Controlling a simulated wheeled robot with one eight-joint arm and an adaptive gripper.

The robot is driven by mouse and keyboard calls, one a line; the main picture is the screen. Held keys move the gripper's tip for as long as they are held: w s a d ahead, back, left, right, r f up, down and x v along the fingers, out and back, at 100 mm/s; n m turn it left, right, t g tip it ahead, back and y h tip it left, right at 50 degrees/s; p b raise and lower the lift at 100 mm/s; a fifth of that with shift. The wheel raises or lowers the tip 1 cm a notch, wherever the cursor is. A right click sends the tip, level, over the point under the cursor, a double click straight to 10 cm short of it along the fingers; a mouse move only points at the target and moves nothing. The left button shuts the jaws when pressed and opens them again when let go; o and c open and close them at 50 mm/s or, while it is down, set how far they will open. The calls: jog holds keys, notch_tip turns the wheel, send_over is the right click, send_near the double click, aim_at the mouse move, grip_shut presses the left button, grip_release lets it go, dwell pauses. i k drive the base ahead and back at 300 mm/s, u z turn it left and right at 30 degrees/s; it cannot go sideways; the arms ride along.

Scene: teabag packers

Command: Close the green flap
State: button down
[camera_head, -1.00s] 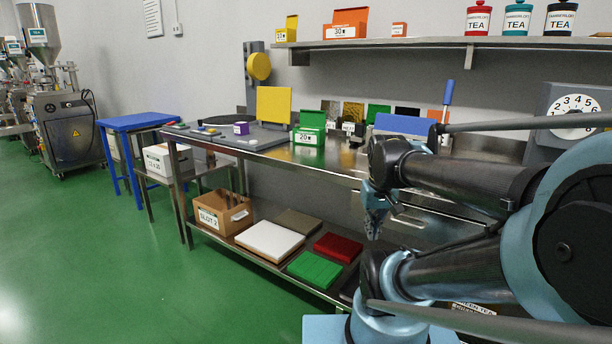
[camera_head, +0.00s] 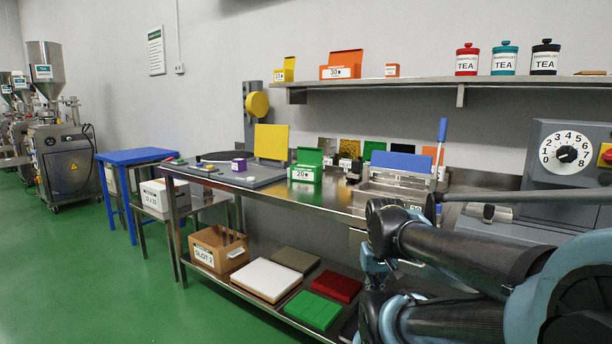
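A small green box labelled 20 (camera_head: 305,175) stands on the steel workbench. Its green flap (camera_head: 310,156) is raised upright at the back, so the box is open. My gripper (camera_head: 374,275) hangs at the end of my folded arm, in front of the bench and lower right of the green box. It is well apart from the box and touches nothing I can make out. Its fingers are small and partly hidden by my arm, so their opening is unclear.
A yellow panel (camera_head: 271,141) and a purple box (camera_head: 239,164) are left of the green box. A blue-topped metal device (camera_head: 401,162) stands to its right. A shelf (camera_head: 460,83) with boxes and tea tins runs above. Green floor (camera_head: 110,290) is free at left.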

aim_at(305, 155)
jog(key=k, duration=1)
jog(key=u, duration=0.8)
jog(key=i, duration=1.55)
jog(key=z, duration=0.75)
